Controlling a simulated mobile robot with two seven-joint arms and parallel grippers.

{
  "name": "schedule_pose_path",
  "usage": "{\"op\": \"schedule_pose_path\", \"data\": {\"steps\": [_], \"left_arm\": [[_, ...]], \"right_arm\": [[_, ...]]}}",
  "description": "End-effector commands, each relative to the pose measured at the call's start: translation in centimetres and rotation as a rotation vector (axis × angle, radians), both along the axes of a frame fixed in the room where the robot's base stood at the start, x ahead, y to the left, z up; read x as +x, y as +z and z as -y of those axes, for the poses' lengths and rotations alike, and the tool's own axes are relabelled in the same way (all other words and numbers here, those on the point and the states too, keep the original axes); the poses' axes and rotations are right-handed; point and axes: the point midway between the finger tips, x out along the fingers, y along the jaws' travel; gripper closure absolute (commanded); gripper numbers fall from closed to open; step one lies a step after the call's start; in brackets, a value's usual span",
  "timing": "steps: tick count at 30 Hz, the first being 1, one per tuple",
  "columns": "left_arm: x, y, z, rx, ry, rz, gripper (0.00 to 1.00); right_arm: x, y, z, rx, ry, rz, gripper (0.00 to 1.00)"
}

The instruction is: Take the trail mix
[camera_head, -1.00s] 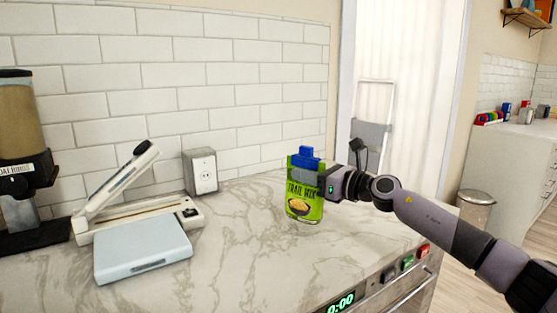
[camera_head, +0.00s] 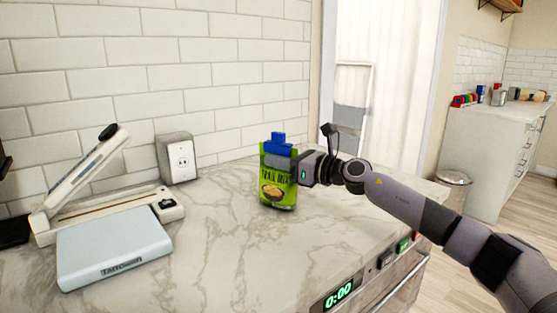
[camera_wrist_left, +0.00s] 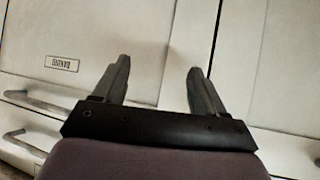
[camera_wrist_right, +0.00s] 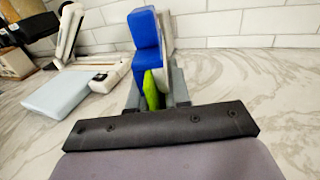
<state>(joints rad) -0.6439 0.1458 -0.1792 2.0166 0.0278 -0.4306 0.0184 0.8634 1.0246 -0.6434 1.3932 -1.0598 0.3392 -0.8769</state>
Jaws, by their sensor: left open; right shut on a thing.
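The trail mix (camera_head: 277,190) is a green pouch with a dark label and a bowl picture. It is upright over the marble counter near its right end; I cannot tell whether its base touches the counter. My right gripper (camera_head: 289,163) comes in from the right and is shut on the trail mix near its upper part. A blue block-like piece (camera_head: 278,140) shows at the pouch's top. In the right wrist view the blue piece (camera_wrist_right: 146,42) and a green edge of the trail mix (camera_wrist_right: 151,90) sit between the fingers. My left gripper (camera_wrist_left: 158,85) is open and empty in front of pale cabinet fronts.
A light blue scale-like box (camera_head: 115,245) and a white sealer-like device (camera_head: 110,212) with a raised arm are at the left. An outlet box (camera_head: 176,158) stands by the tiled wall. The counter (camera_head: 215,245) between is clear.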

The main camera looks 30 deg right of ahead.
Motion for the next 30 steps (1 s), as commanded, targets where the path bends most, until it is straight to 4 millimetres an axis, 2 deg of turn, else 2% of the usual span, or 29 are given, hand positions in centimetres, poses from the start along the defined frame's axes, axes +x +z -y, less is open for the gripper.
{"op": "schedule_pose_path", "data": {"steps": [3,10,11,12,13,14,23,30], "left_arm": [[0.0,-0.5,0.1,-0.001,-0.002,-0.007,0.29],[0.1,-0.1,0.0,-0.001,-0.003,-0.001,0.29],[0.2,-0.1,0.0,-0.001,-0.003,0.0,0.29],[0.2,-0.1,0.0,-0.001,-0.004,0.002,0.29],[0.2,0.0,0.0,-0.001,-0.004,0.002,0.29],[0.2,0.0,0.0,-0.001,-0.003,0.003,0.29],[0.3,-0.1,0.0,-0.001,-0.003,0.005,0.29],[0.2,-0.9,0.0,-0.002,-0.001,0.0,0.29]], "right_arm": [[0.0,-0.4,0.1,0.001,-0.001,0.004,1.0],[0.0,-0.3,0.1,0.001,-0.001,0.004,1.0],[0.0,-0.4,0.1,0.0,-0.001,0.003,0.79],[0.0,-0.4,0.1,0.0,-0.001,0.003,0.66],[0.0,-0.4,0.1,0.0,-0.001,0.003,0.57],[0.0,-0.4,0.1,0.0,-0.001,0.003,0.53],[-0.1,-0.6,0.1,-0.001,-0.001,-0.001,0.53],[-2.1,-0.8,1.1,-0.004,-0.002,-0.002,0.53]]}}
